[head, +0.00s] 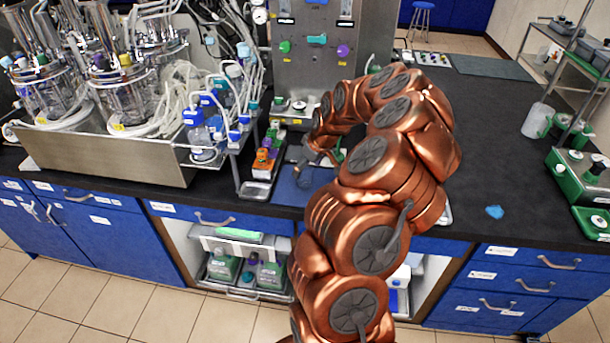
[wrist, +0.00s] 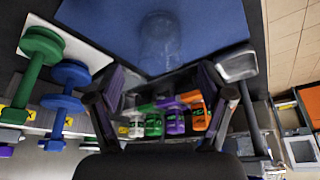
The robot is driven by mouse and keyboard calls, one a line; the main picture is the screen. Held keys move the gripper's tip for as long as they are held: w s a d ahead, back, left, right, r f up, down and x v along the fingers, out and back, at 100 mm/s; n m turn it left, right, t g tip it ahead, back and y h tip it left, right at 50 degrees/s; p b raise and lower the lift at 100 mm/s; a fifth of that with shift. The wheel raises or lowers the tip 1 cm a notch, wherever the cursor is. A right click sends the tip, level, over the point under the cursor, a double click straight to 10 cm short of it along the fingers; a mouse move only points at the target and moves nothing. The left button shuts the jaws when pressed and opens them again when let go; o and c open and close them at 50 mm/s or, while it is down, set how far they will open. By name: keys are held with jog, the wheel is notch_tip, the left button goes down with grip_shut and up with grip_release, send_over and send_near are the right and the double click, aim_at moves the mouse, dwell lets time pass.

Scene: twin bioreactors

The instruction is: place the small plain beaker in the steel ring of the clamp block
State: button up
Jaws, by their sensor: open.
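In the wrist view a clear, see-through beaker (wrist: 160,42) stands on a blue mat (wrist: 215,25), ahead of my fingers. My gripper (wrist: 162,82) is open, with its dark fingers spread to either side and nothing between them; the beaker is beyond the fingertips. In the head view my gripper (head: 309,160) is low over the blue mat (head: 290,190). I cannot make out the beaker there; my gripper and arm cover part of that area. I cannot clearly pick out the clamp block or its steel ring in either view.
Coloured small items (head: 264,158) stand in a rack left of the mat, with a steel tray (head: 257,190) in front. A panel with coloured knobs (head: 316,40) rises behind. Glass bioreactors (head: 125,85) fill the left. The dark bench (head: 490,150) is mostly clear at right.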

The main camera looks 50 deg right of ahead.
jog(key=shift+p+x, duration=0.35)
jog(key=shift+x, duration=0.9)
jog(key=c, duration=1.3)
